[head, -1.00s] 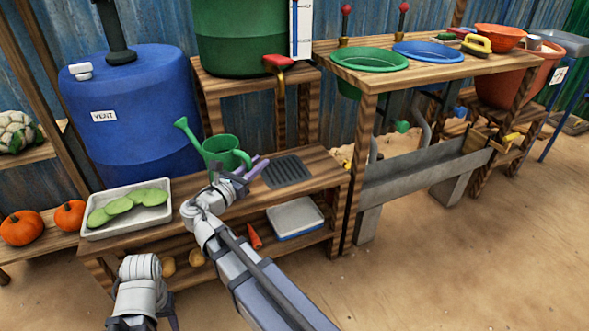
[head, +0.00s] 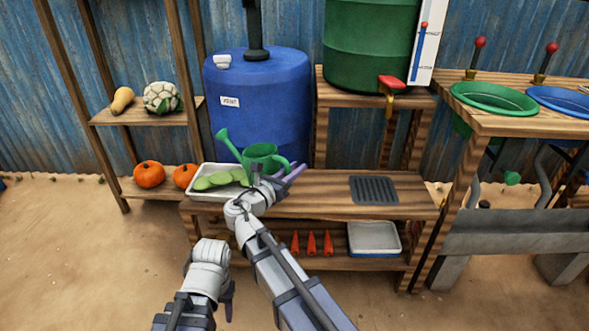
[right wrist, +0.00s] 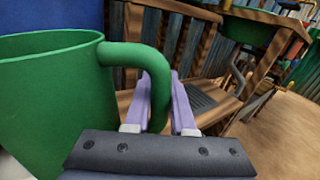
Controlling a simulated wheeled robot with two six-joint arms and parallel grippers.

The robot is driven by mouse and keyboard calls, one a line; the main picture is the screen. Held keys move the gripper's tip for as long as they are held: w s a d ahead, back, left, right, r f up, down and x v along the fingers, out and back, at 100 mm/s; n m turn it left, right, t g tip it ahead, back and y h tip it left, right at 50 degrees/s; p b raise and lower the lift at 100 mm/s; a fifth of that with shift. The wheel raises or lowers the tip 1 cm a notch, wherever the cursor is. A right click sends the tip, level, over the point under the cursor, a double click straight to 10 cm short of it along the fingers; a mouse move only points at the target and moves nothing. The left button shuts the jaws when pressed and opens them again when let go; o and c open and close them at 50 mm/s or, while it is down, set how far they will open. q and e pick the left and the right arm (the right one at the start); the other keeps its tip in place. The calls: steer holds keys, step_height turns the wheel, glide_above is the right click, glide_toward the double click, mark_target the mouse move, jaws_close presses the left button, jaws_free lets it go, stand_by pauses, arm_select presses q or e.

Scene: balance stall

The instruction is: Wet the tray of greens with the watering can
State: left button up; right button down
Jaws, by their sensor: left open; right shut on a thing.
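The green watering can (head: 262,154) is held by its handle in my right gripper (head: 289,178). It looks roughly upright, with its spout pointing up and left over the tray. The right wrist view shows the can (right wrist: 50,100) on the left and its handle between the fingers of my right gripper (right wrist: 168,105). The white tray (head: 207,196) with several flat pale green pieces (head: 213,180) sits on the bench's left end, partly hidden by the can and arm. My left gripper (head: 228,292) is low in front of the bench, open and apart from everything.
A blue barrel (head: 268,105) stands behind the tray and can. A dark grate (head: 374,190) lies on the bench (head: 325,205) to the right. A green barrel with a red-handled tap (head: 392,82) stands behind. Pumpkins (head: 149,174) sit left of the tray.

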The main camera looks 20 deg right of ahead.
steer(key=n, duration=0.1)
steer(key=r+n+p, duration=0.1)
steer(key=n, duration=0.2)
steer(key=shift+w+r+n+p, duration=0.1)
steer(key=shift+r+n+p, duration=0.25)
steer(key=shift+n+p, duration=0.05)
steer(key=shift+w+a+r+n+p, duration=0.35)
steer(key=shift+r+n+p, duration=0.2)
steer(key=shift+n, duration=0.05)
stand_by(0.7)
